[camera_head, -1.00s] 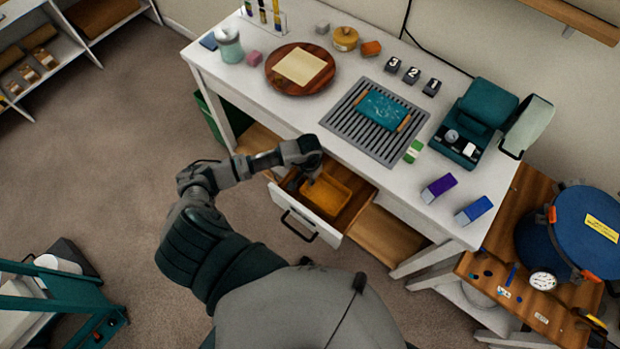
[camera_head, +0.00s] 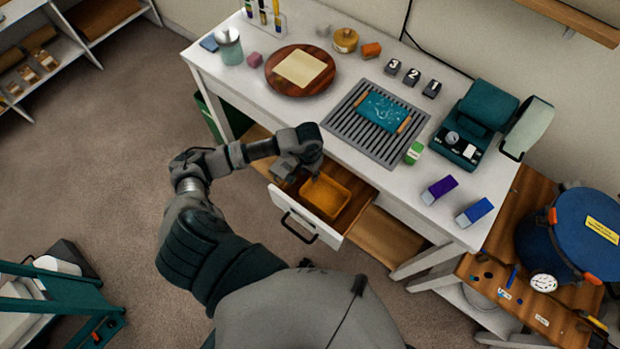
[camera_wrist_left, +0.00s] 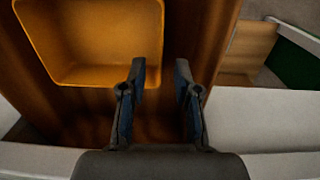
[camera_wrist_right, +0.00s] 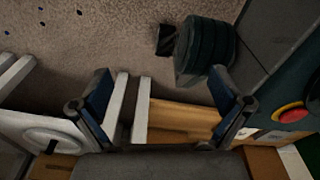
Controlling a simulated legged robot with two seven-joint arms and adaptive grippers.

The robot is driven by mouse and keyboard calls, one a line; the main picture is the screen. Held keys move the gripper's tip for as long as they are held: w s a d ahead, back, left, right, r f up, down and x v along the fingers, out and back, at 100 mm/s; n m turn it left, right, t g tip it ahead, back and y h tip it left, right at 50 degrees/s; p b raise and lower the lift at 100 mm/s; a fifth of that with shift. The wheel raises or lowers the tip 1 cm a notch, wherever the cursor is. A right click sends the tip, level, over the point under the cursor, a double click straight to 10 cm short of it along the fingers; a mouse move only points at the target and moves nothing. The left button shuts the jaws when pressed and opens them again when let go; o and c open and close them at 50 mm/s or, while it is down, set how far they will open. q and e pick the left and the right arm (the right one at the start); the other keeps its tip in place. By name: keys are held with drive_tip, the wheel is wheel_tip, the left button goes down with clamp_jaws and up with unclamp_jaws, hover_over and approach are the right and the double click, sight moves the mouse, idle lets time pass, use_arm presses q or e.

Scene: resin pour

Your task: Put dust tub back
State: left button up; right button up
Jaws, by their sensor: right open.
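The dust tub (camera_head: 325,196) is an open, empty-looking orange tub sitting in the pulled-out wooden drawer (camera_head: 357,205) under the white table. It also shows at the top left of the left wrist view (camera_wrist_left: 95,45). My left gripper (camera_wrist_left: 158,75) is open above the drawer, beside a corner of the tub. Its fingers stand apart with nothing between them. In the head view my left wrist partly hides the drawer's back, and the fingertips are hard to make out. My right gripper (camera_wrist_right: 160,85) is open and empty in its own wrist view; the head view does not show it.
The white drawer front (camera_head: 305,222) with a dark handle sticks out over the carpet. The tabletop above holds a round wooden board (camera_head: 272,75), a slotted grey tray (camera_head: 345,123) and a teal machine (camera_head: 470,125). A green bin (camera_head: 212,118) stands under the table's left end.

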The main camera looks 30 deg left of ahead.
use_arm(q)
wheel_tip(320, 180, up, 5)
drive_tip(key=shift+r, duration=0.6)
use_arm(e)
drive_tip(key=shift+w+a+r, duration=0.15)
drive_tip(key=shift+w+r, duration=0.05)
drive_tip(key=shift+w, duration=0.25)
drive_tip(key=shift+s, duration=0.25)
